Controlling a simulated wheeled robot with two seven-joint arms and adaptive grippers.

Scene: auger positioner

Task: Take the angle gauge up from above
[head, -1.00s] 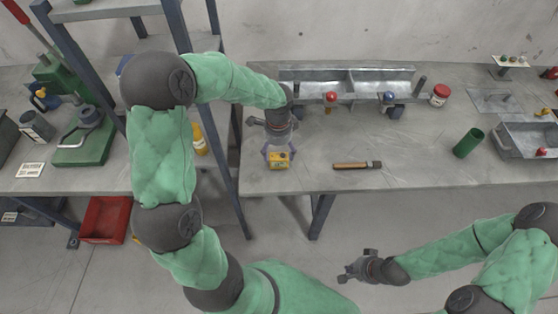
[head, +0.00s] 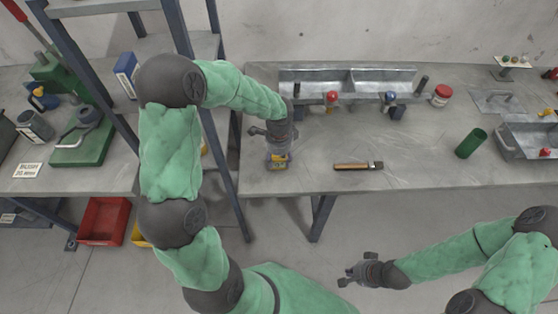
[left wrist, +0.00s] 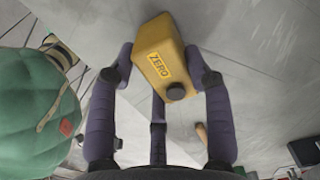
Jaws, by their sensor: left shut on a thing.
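The angle gauge is a small yellow block (head: 279,166) near the front left of the workbench, mostly hidden under my gripper in the head view. In the left wrist view the yellow gauge (left wrist: 160,52) shows a "ZERO" label and a dark round knob. My left gripper (head: 279,158) comes down on it from above. Its purple fingers are shut on the gauge, one on each side, in the left wrist view (left wrist: 164,70). I cannot tell whether the gauge touches the bench. My right gripper (head: 350,274) hangs empty in front of the bench, its jaw opening unclear.
A brush with a wooden handle (head: 357,166) lies right of the gauge on the workbench (head: 400,180). A metal trough (head: 347,80) with red and blue knobs stands behind. A shelf post (head: 224,160) is close left of my gripper.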

